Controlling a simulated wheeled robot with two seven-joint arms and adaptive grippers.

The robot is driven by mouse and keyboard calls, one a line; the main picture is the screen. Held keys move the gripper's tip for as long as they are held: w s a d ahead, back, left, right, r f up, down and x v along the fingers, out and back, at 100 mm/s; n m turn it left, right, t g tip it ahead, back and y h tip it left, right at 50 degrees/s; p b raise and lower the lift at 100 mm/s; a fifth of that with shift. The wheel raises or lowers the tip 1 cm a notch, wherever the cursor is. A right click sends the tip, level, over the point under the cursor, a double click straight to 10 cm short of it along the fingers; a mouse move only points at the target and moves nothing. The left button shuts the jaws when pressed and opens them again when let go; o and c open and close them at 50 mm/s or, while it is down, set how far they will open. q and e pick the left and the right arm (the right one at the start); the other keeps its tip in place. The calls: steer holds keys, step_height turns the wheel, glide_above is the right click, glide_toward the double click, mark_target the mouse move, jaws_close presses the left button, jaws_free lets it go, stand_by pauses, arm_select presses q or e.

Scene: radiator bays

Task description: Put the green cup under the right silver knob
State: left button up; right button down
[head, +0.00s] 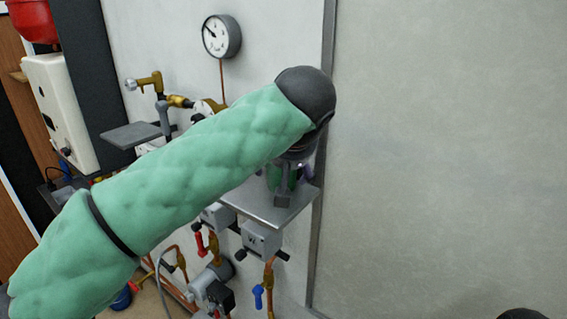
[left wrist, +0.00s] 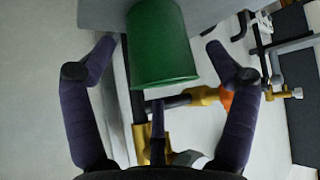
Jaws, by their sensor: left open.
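The green cup (left wrist: 162,45) stands on the right grey shelf (head: 262,204), which shows at the top of the left wrist view. In that view the cup is between the two spread fingers of my left gripper (left wrist: 162,50), with a gap on each side. In the head view my left gripper (head: 291,183) is over the shelf, and only a bit of the green cup (head: 272,178) shows beside it. A brass tap (left wrist: 155,141) is near the cup in the left wrist view. I cannot make out the right silver knob. My right gripper is out of view.
A second grey shelf (head: 137,134) is at the left, with brass valves (head: 150,82) above it. A gauge (head: 221,36) is on the wall. Valve boxes and copper pipes (head: 268,275) are below the right shelf. The wall at the right is bare.

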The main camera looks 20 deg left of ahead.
arm_select(q)
steer(key=v, duration=1.1)
steer(key=shift+s+r, duration=0.25)
steer(key=shift+w+f, duration=0.1)
